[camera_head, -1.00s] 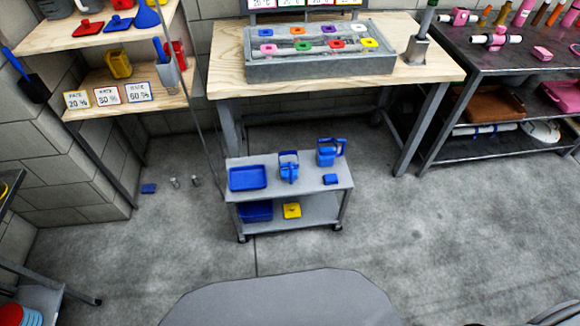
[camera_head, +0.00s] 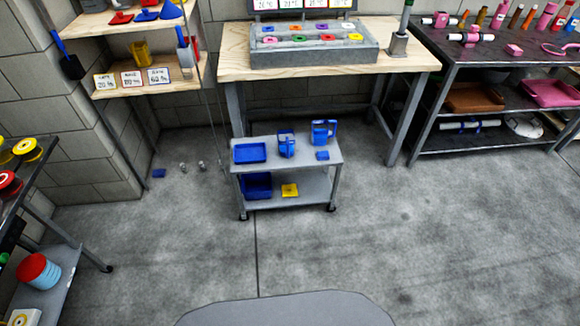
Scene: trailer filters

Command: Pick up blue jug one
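Two blue jugs stand upright on the top shelf of a small grey cart (camera_head: 330,155) in the head view. One blue jug (camera_head: 286,146) is near the middle of the cart top. The other, larger-looking blue jug (camera_head: 320,132) is at its back right. I cannot tell which of them is jug one. A blue tray (camera_head: 249,153) lies at the left of the cart top, and a small blue piece (camera_head: 322,156) lies in front of the right jug. Neither of my grippers is in view.
The cart's lower shelf holds a blue bin (camera_head: 257,186) and a yellow item (camera_head: 290,190). A wooden workbench (camera_head: 300,72) stands behind. A dark rack (camera_head: 490,70) is at right, another rack (camera_head: 60,262) at left. The floor (camera_head: 400,240) in front is clear.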

